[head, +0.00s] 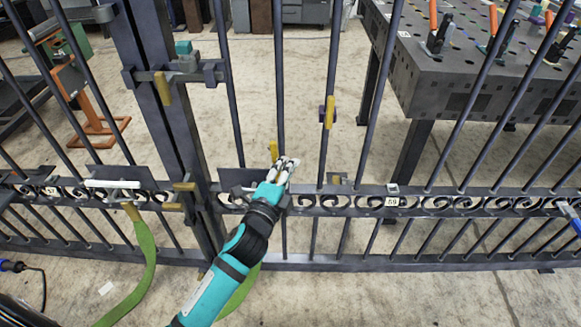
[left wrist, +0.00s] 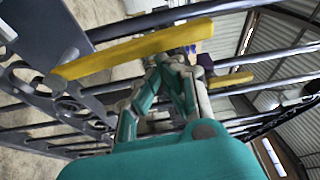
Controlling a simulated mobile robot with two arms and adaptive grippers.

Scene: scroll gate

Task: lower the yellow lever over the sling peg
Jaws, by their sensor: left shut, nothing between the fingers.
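The gate carries several yellow levers. One upright yellow lever (head: 274,152) stands just behind my left gripper (head: 284,168) in the head view. A long yellow lever (left wrist: 130,52) crosses the upper left of the left wrist view, close to my gripper. My left gripper is shut and empty, in front of the gate's scroll band; its fingers (left wrist: 165,85) show in the left wrist view. I cannot tell whether it touches the lever. A green sling (head: 145,262) hangs from the left leaf and passes behind my left arm. Its right end and the sling peg are hidden or unclear.
The dark barred gate (head: 340,203) spans the view. Another yellow lever (head: 329,112) is on a bar to the right, and one (head: 164,88) hangs at the upper latch. A perforated workbench (head: 470,70) with tools stands behind. Open floor lies in front.

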